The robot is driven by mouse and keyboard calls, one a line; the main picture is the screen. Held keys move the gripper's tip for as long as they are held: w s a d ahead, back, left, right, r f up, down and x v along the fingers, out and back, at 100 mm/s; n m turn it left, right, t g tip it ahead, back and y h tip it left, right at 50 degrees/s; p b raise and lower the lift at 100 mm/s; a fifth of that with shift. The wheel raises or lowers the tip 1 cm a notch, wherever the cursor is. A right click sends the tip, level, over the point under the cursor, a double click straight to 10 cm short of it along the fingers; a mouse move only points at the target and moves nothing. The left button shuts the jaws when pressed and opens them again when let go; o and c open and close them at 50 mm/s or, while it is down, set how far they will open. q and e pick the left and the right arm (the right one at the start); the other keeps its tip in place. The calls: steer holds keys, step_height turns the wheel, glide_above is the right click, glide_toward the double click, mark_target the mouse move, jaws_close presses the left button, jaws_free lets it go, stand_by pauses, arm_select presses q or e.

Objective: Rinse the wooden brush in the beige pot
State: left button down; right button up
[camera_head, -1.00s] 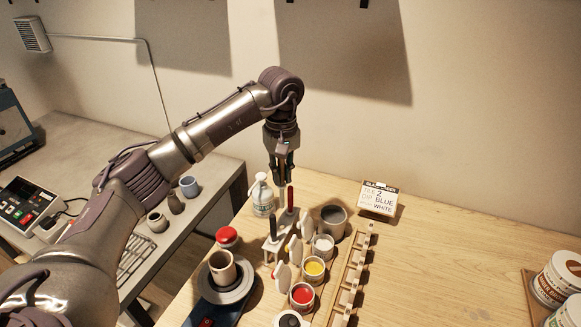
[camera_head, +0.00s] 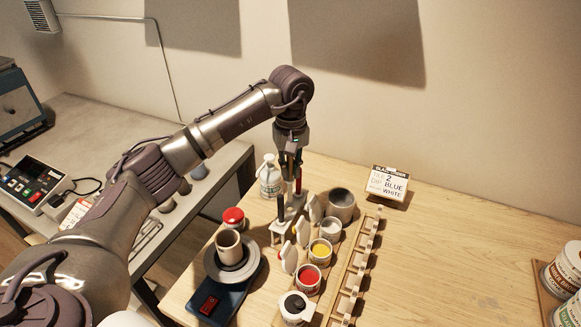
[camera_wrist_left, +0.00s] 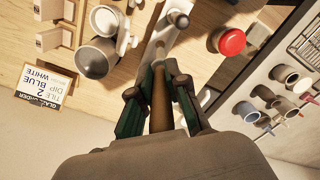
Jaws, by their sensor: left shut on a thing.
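My left gripper (camera_head: 291,172) points down above the small white tool rack (camera_head: 287,222). It is shut on the wooden brush, whose brown handle (camera_wrist_left: 160,95) shows between the fingers in the left wrist view. The brush's lower end is hard to make out against the rack. A smaller beige cup (camera_head: 228,247) stands on the turntable to the left. I cannot tell from colour alone which is the beige pot. My right gripper is out of view.
Glaze pots, white (camera_head: 330,231), yellow (camera_head: 320,252) and red (camera_head: 308,280), line the rack's right side. A wooden slotted rail (camera_head: 352,285) runs beside them.

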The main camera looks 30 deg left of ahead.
mark_target(290, 196)
arm_select(q)
steer(key=shift+f+b, duration=0.75)
steer(key=shift+f, duration=0.15)
steer(key=shift+f+b, duration=0.75)
steer(key=shift+f, duration=0.25)
steer(key=shift+f, duration=0.2)
steer(key=shift+f+b, duration=1.15)
steer(key=shift+f, duration=0.1)
steer(key=shift+f, duration=0.35)
steer(key=shift+f+b, duration=1.3)
steer(key=shift+b, duration=0.05)
stand_by(0.4)
